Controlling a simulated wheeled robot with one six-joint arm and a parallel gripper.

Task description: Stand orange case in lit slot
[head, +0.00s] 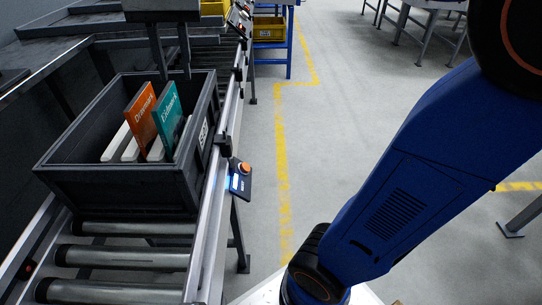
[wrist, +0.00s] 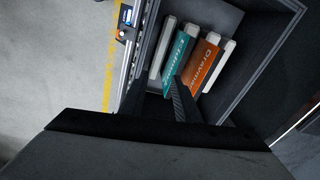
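The orange case (head: 141,117) stands on edge, leaning a little, in a white slotted rack (head: 116,141) inside a dark grey crate. It also shows in the wrist view (wrist: 204,65), between white dividers. A teal case (head: 168,118) stands beside it in the neighbouring slot, also seen in the wrist view (wrist: 179,53). My gripper (head: 173,76) hangs over the far side of the crate with its two fingers apart and nothing visible between them. In the wrist view, the fingers (wrist: 155,88) show near the cases' ends; contact cannot be told. No lit slot is discernible.
The crate (head: 120,182) sits on a roller conveyor (head: 120,258) with a metal side rail. A device with an orange button and a lit display (head: 240,180) is on the rail. Yellow bins (head: 268,28) stand at the back.

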